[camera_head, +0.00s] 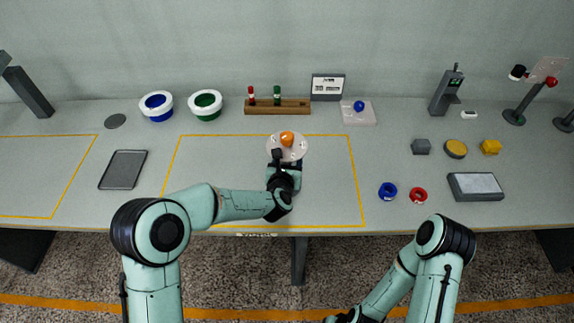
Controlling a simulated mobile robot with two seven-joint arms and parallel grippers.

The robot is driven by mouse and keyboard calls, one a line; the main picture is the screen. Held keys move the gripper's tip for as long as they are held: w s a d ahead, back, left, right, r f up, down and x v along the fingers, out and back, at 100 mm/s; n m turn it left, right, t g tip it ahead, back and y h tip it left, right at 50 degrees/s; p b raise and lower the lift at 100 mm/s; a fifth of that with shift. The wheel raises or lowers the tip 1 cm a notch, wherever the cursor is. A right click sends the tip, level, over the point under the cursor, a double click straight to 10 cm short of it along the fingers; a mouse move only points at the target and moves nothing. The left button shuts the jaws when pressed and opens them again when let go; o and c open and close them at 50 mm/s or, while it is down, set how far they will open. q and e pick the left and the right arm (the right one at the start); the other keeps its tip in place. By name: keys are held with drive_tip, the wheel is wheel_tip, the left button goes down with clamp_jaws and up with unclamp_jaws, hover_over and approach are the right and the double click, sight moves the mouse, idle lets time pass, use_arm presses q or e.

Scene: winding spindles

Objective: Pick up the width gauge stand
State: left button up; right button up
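No thing is clearly marked as the width gauge stand. A dark grey upright device (446,93) with a small screen stands at the back right, far from both grippers. A white round disc (298,152) with an orange piece (287,138) on it is at the middle of the table. My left gripper (285,160) is at the front edge of this disc. Its fingers are small and dark, and I cannot tell whether they touch or grip it. My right gripper (343,318) is low, off the table's front, partly cut off by the picture's bottom edge.
A wooden rack (277,107) with red and green pieces, a sign (327,87) and a clear plate (347,116) with a blue ball stand at the back. Blue (388,190) and red (418,195) rings lie right. The yellow-outlined area (215,165) left of the disc is clear.

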use_arm(q)
drive_tip(key=shift+s, duration=0.1)
use_arm(e)
drive_tip(key=shift+s, duration=0.1)
use_arm(q)
drive_tip(key=shift+r, duration=0.1)
clamp_jaws()
wheel_tip(320, 180, up, 9)
drive_tip(key=shift+f+p, duration=0.1)
drive_tip(key=shift+p, duration=0.25)
wheel_tip(320, 180, up, 10)
drive_tip(key=shift+f+p, duration=0.1)
drive_tip(key=shift+p, duration=1)
drive_tip(key=shift+r, duration=0.7)
use_arm(e)
drive_tip(key=shift+w+r, duration=0.75)
drive_tip(key=shift+r, duration=0.3)
drive_tip(key=shift+w+r, duration=0.7)
drive_tip(key=shift+r, duration=0.3)
drive_tip(key=shift+s, duration=0.1)
